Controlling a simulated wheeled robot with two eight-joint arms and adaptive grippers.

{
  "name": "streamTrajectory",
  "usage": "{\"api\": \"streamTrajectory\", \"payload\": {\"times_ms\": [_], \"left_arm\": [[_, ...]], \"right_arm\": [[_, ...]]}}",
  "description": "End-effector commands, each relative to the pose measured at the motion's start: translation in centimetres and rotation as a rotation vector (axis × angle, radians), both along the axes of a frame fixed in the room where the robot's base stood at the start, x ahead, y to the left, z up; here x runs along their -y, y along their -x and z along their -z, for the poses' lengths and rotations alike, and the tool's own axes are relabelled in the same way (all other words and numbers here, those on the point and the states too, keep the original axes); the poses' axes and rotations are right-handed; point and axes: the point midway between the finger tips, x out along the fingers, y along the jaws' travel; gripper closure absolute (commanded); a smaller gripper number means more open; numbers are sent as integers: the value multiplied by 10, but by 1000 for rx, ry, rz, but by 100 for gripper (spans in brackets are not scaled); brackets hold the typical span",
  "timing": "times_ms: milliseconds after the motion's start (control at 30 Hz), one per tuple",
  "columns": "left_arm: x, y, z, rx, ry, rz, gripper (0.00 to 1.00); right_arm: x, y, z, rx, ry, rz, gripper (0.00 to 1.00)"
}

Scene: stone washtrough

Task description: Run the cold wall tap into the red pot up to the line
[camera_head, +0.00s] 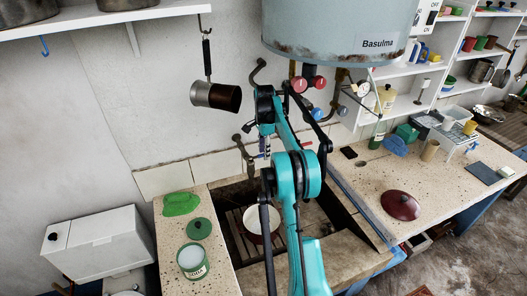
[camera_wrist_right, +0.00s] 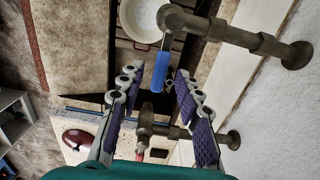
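The red pot (camera_head: 257,226) stands on slats in the trough, partly hidden by my right arm. Its pale inside (camera_wrist_right: 142,18) shows at the top of the right wrist view, close to the spout of the blue-handled wall tap (camera_wrist_right: 225,36). No stream of water shows, and I cannot make out a line in the pot. My right gripper (camera_wrist_right: 158,82) is open and empty, with the blue handle (camera_wrist_right: 162,72) near its fingertips, between them in the picture; contact cannot be told. A second wall tap (camera_wrist_right: 180,133) has a red handle. My left gripper is not in view.
A boiler (camera_head: 335,35) with red knobs hangs over the trough. A metal mug (camera_head: 215,95) hangs on the wall. A dark red lid (camera_head: 401,205) lies on the right counter. A tin (camera_head: 193,262) and green items stand on the left ledge.

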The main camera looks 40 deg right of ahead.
Motion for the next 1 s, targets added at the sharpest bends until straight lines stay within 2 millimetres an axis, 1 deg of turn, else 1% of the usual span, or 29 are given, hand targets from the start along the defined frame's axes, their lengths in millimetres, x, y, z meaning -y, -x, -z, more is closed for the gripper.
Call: {"api": "streamTrajectory", "payload": {"times_ms": [167, 200, 300, 567, 667, 800, 900, 1000], "left_arm": [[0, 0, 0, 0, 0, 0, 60], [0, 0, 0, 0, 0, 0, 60], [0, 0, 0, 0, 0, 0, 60], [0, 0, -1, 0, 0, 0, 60], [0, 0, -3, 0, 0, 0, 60], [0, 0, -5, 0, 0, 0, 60], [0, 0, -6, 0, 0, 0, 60], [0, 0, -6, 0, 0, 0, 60]], "right_arm": [[0, 0, 0, 0, 0, 0, 66], [0, 0, 0, 0, 0, 0, 76], [0, 0, 0, 0, 0, 0, 100], [0, 1, -1, 2, 1, 23, 100], [-2, 6, -2, 3, 1, 112, 100], [-7, 15, -2, 3, 1, 278, 100], [-10, 19, -2, 4, 1, 367, 100], [-12, 21, -2, 4, 1, 415, 100]]}}
